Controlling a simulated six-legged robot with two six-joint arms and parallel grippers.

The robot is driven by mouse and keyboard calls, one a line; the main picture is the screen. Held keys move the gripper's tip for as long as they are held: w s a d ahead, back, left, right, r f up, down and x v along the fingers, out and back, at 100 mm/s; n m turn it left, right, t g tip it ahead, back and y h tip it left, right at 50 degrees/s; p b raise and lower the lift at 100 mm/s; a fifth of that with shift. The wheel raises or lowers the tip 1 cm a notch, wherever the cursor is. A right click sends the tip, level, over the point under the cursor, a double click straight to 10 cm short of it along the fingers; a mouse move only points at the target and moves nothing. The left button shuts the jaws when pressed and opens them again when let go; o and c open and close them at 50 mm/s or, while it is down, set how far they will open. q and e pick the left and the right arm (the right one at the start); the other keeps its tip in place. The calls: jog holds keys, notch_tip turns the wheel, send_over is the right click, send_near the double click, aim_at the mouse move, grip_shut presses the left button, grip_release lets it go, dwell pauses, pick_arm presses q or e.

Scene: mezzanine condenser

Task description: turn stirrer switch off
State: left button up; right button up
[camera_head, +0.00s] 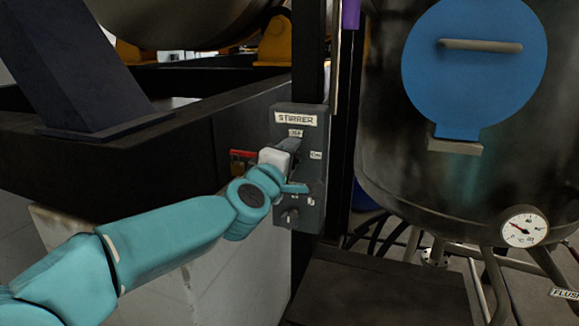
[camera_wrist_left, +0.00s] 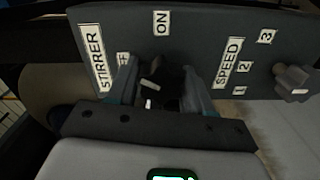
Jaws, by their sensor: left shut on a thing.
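The grey stirrer switch box (camera_head: 314,222) hangs on a dark post in the middle of the head view, with a STIRRER label (camera_head: 296,119) at its top. My left gripper (camera_head: 291,160) is at the upper part of the box. In the left wrist view the left gripper (camera_wrist_left: 163,88) is shut on the dark stirrer switch (camera_wrist_left: 158,78), one finger on each side. The ON label (camera_wrist_left: 161,23) is clear, and the OFF label (camera_wrist_left: 123,61) is partly covered by a finger. Which label the switch points at cannot be told. My right gripper is not in view.
A smaller speed knob (camera_head: 290,217) sits low on the same box; it also shows in the left wrist view (camera_wrist_left: 294,82). A red part (camera_head: 242,157) is left of the box. A steel vessel (camera_head: 390,150) with a blue disc (camera_head: 474,80) and a dial gauge (camera_head: 524,227) stands right.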

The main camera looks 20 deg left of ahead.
pick_arm(q)
jog(key=n+b, duration=0.1)
jog(key=n, duration=0.3)
jog(key=shift+a+n+b, duration=0.15)
jog(key=shift+n+b, duration=0.25)
jog(key=shift+f, duration=0.1)
dwell(0.5)
jog(key=o, duration=0.8)
jog(key=shift+o, duration=1)
jog(key=shift+a, duration=0.1)
jog(key=shift+d, duration=0.2)
jog(key=s, duration=1.6)
jog(key=shift+s+a, duration=0.2)
jog(key=shift+a, duration=0.15)
